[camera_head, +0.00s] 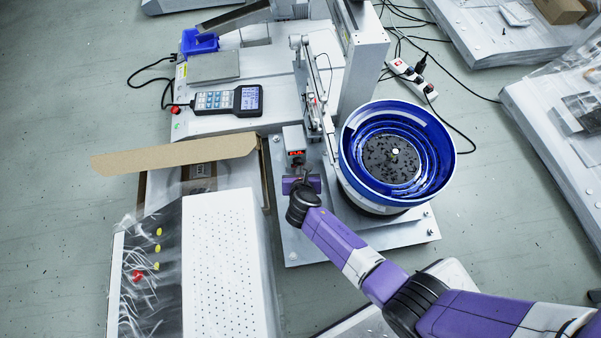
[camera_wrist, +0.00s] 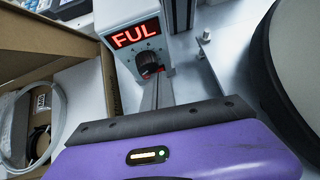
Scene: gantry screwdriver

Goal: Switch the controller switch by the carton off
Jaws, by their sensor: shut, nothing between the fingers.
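The controller (camera_head: 293,138) is a small light box with a red display beside the open carton (camera_head: 188,157). In the wrist view the controller (camera_wrist: 118,14) faces me, and its lit display (camera_wrist: 136,34) reads "FUL". A dark round knob (camera_wrist: 147,60) is on its front below the display. My gripper (camera_head: 299,172) is in front of the controller. In the wrist view my gripper (camera_wrist: 156,82) has its thin fingers together, empty, with the tips at or just short of the knob; I cannot tell if they touch.
The blue bowl feeder (camera_head: 352,160) stands close to the right of my gripper. The carton (camera_wrist: 82,40) is close on the left, with a coiled cable (camera_wrist: 20,125) inside. A handheld pendant (camera_head: 228,100) lies behind the carton. A metal post rises behind the controller.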

